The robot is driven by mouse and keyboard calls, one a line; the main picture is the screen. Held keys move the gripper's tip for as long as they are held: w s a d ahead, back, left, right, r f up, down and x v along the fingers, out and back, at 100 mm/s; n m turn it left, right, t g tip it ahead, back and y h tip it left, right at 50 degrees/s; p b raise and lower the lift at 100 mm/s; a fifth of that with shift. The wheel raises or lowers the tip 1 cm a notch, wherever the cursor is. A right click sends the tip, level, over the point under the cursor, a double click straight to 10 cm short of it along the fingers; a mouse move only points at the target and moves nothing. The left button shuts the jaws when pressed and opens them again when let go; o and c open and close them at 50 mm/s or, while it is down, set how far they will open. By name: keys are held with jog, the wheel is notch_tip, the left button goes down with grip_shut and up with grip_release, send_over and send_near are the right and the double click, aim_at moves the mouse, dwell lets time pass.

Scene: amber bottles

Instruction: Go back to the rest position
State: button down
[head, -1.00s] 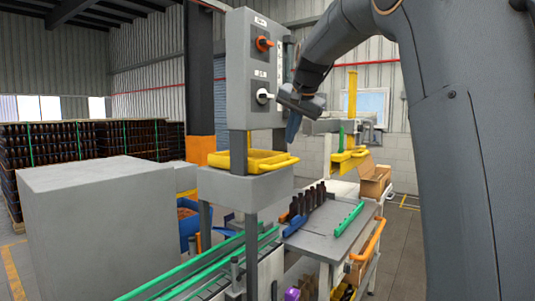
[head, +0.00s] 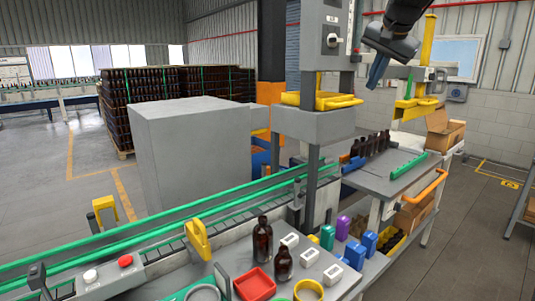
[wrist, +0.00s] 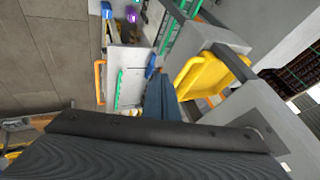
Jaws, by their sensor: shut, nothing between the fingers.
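My gripper (head: 377,70) is at the upper right of the head view, raised in the air and pointing down. Its fingers are together with nothing between them. In the wrist view my gripper (wrist: 165,92) points down over the grey side table and the yellow tray (wrist: 192,76). That yellow tray also shows in the head view (head: 320,101), on the post's shelf.
A conveyor with green rails (head: 150,233) runs along the front. Two amber bottles (head: 262,242) and a red tray (head: 255,284) stand on the near bench. Several dark bottles (head: 370,145) stand on the side table (head: 385,180). A large grey block (head: 190,150) stands left. Floor is open at right.

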jog(key=s+a+f+n+g+b, duration=0.15)
jog(key=s+f, duration=0.25)
jog(key=f, duration=0.6)
jog(key=s+a+f+n+g+b, duration=0.1)
jog(key=s+a+f+n+b, duration=0.2)
jog(key=f, duration=0.7)
jog(key=s+a+f+g+b, duration=0.1)
jog(key=s+a+f, duration=0.3)
jog(key=f, duration=0.6)
jog(key=s+a+f+n+g+b, duration=0.2)
jog(key=s+f+n+b, duration=0.2)
jog(key=s+f, duration=1.5)
jog(key=shift+s+a+f, duration=0.2)
jog(key=shift+s, duration=0.65)
jog(key=shift+n+g, duration=0.25)
